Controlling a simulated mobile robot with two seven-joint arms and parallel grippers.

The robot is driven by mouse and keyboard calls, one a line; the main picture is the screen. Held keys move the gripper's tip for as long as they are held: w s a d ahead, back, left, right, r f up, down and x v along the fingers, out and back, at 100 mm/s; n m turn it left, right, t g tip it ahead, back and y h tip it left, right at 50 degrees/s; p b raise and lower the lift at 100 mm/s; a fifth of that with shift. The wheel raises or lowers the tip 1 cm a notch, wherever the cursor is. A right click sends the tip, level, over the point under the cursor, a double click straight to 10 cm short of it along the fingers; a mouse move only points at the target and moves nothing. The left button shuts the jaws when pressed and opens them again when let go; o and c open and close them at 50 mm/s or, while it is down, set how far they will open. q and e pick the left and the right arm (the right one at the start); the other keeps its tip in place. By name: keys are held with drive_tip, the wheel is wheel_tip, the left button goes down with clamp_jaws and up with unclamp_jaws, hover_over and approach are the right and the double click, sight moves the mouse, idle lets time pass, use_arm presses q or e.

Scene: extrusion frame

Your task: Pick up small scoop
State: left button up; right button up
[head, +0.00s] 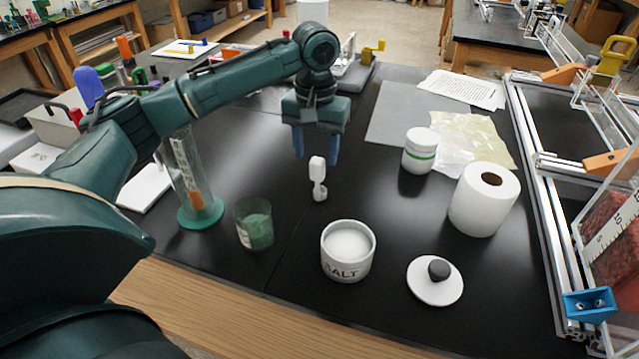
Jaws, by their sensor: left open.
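The small scoop (318,178) is white and lies on the black table, in the middle of the head view, behind the salt jar. My left gripper (315,158) points down just behind and above the scoop. Its two blue fingers are spread apart with nothing visible between them. The fingers look close to the scoop's far end, but I cannot tell whether they touch it. My right gripper is not in view.
An open white salt jar (348,252) stands in front, with its lid (435,281) to the right. A green beaker (254,225) and a tall cylinder (190,180) stand left. A paper roll (484,199) and a white bottle (420,151) stand right.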

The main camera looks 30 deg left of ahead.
sight(319, 172)
use_arm(q)
drive_tip(key=shift+w+d+f, duration=0.1)
drive_tip(key=shift+w+f, duration=0.05)
drive_tip(key=shift+f, duration=1.45)
drive_tip(key=shift+w+d+f, duration=0.1)
drive_tip(key=shift+w+f, duration=0.05)
drive_tip(key=shift+f, duration=1.4)
drive_tip(key=shift+c, duration=0.2)
drive_tip(key=c, duration=1)
